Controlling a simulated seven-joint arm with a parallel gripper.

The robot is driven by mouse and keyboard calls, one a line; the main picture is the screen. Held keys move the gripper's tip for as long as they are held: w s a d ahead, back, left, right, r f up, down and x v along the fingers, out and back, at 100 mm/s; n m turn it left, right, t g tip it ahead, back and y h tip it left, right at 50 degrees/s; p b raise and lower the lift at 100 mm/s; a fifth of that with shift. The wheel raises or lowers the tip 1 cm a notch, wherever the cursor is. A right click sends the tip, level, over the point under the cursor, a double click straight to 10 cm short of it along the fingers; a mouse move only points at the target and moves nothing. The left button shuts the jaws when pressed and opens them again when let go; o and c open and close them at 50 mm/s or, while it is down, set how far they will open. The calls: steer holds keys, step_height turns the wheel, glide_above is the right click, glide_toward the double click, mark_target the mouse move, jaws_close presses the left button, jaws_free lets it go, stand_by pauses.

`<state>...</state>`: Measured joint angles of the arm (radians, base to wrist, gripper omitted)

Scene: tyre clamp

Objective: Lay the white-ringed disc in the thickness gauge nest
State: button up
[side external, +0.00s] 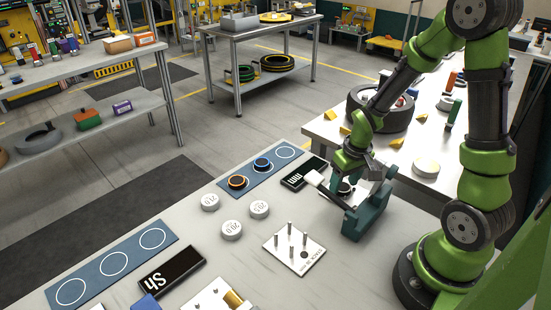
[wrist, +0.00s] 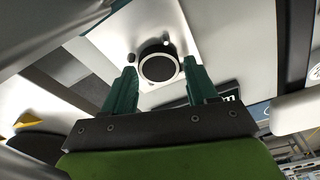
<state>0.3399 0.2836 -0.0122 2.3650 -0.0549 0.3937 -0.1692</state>
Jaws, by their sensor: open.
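The white-ringed disc (wrist: 159,67) is dark with a pale ring around a dark face. In the wrist view it lies on a light plate, between the two teal fingertips of my gripper (wrist: 160,72). A gap shows on each side, so the fingers are open around it. In the side view the disc (side external: 345,188) is small and partly hidden at the thickness gauge (side external: 369,212), a teal stand with a pale plate. My gripper (side external: 346,176) is low over this plate. Whether the disc is fully seated in the nest I cannot tell.
A blue strip (side external: 248,179) holds an orange-ringed disc (side external: 237,182), a blue-ringed disc (side external: 262,164) and an empty circle. A black display (side external: 303,174) stands close behind the gauge. White weights (side external: 231,230) and a pegged plate (side external: 294,255) are nearby in front.

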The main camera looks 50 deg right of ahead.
mark_target(348, 191)
steer(key=shift+s+d+f, duration=0.15)
steer(key=shift+d+f, duration=0.15)
steer(key=shift+f, duration=0.05)
step_height(348, 191, up, 13)
steer(key=s, duration=0.2)
steer(key=s+a+r+t+y, duration=0.1)
steer(key=s+a+r+t, duration=0.1)
steer(key=a+r, duration=0.3)
steer(key=s+a+r+t+y, duration=0.1)
steer(key=s+a+r+t, duration=0.1)
steer(key=a+r, duration=0.3)
steer(key=a+t, duration=0.1)
steer(key=a, duration=0.3)
steer(key=shift+a+r, duration=0.15)
steer(key=shift+a, duration=0.1)
steer(key=shift+w, duration=0.1)
steer(key=shift+c, duration=0.4)
